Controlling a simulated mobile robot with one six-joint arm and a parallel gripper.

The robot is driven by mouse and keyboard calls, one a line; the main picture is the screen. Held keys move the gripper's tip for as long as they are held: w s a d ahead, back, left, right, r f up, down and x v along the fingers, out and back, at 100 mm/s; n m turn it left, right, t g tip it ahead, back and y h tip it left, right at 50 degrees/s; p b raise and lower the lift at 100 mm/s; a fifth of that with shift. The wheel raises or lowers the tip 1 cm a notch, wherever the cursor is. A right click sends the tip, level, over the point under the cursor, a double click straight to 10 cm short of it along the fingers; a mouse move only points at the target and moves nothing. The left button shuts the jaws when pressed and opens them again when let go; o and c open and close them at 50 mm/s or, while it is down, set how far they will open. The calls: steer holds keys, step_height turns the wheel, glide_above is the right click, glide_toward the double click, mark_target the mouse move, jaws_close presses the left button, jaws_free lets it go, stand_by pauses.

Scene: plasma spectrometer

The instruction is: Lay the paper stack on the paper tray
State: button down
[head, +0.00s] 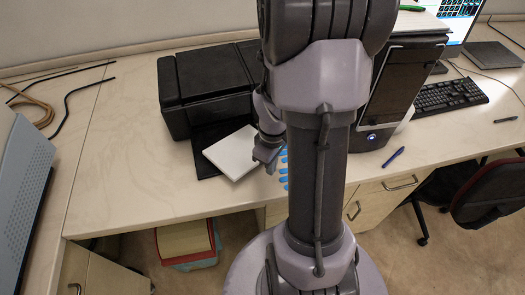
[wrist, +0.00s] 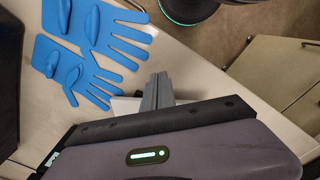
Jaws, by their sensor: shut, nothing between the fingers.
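The white paper stack (head: 231,153) lies in front of the black printer, turned at an angle, partly over the dark paper tray (head: 204,136). Its front right part reaches past the tray's visible edge. My gripper (head: 268,160) is at the stack's right edge in the head view; I cannot tell whether they touch. In the wrist view my gripper (wrist: 157,92) shows its fingers together with nothing between them. A white patch (wrist: 124,104) beside the fingers may be a corner of the stack; most of it is hidden there by the gripper body.
Blue gloves (wrist: 92,50) lie on the desk near the gripper. The black printer (head: 210,82) stands behind the tray. A black computer tower (head: 395,85), a blue pen (head: 393,157) and a keyboard (head: 450,96) are to the right.

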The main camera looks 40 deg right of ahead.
mark_target(251, 163)
step_height(251, 163, down, 4)
steer(key=shift+f+b, duration=0.15)
steer(key=shift+b, duration=0.55)
steer(key=w, duration=0.1)
steer(key=w+a, duration=0.1)
steer(key=w, duration=0.1)
steer(key=shift+w, duration=0.2)
steer(key=shift+w+r, duration=0.2)
steer(key=shift+w, duration=0.1)
steer(key=w, duration=0.3)
steer(key=shift+w+a, duration=0.1)
steer(key=shift+a, duration=0.2)
